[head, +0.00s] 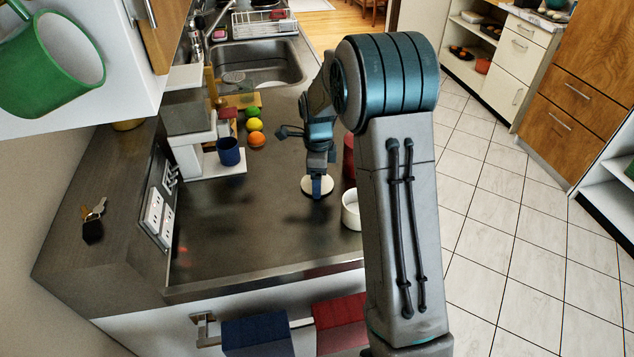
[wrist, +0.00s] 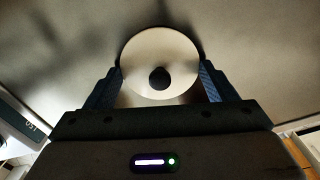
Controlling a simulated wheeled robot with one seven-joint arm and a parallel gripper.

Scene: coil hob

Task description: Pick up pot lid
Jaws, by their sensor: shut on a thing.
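The pot lid (head: 317,187) is a small round cream-white disc over the dark counter, under the end of my arm in the head view. In the wrist view the pot lid (wrist: 160,50) shows face-on with a dark round knob at its centre. My gripper (head: 317,186) points down at it. Whether the lid touches the counter I cannot tell.
A white pot or bowl (head: 351,210) stands just right of the lid, partly behind my arm. A red object (head: 349,157) is behind it. The counter's front middle (head: 250,235) is clear.

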